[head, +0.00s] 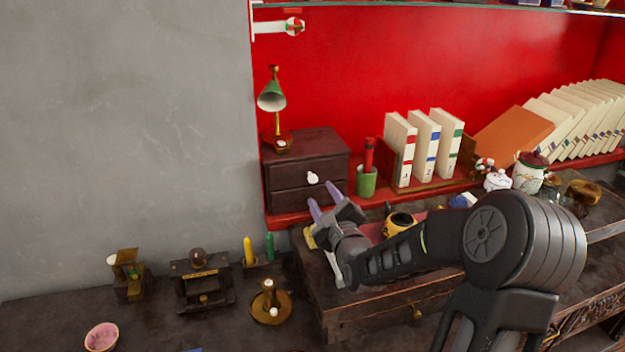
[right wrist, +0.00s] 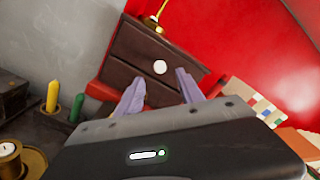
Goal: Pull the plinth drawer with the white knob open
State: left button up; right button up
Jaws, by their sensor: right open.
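The plinth is a small dark brown wooden chest (head: 308,150) on the red shelf, with two drawer fronts. A round white knob (head: 312,178) sits on its front near the line between the drawers; it also shows in the right wrist view (right wrist: 160,67). The drawers look shut. My right gripper (head: 326,208) is in front of and just below the chest. Its two pale purple fingers are apart and empty, pointing at the chest. In the right wrist view the knob lies beyond the fingertips (right wrist: 160,88), roughly between them, not touched. My left gripper is not in view.
A green lamp (head: 272,98) stands on the chest. A green cup (head: 367,182) with a red item stands right of it, then white books (head: 420,148). A yellow-black teapot (head: 400,222) is near my right forearm. Candles (head: 248,251) and a brass candleholder (head: 270,303) stand lower left.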

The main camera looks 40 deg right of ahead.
aim_at(313, 179)
jog(key=shift+w, duration=0.1)
jog(key=p+x, duration=0.1)
jog(key=x, duration=0.6)
jog(key=shift+w+d, duration=0.15)
jog(key=shift+w, duration=0.2)
jog(key=shift+c, duration=0.5)
grip_shut()
jog(key=shift+f, duration=0.1)
dwell(0.5)
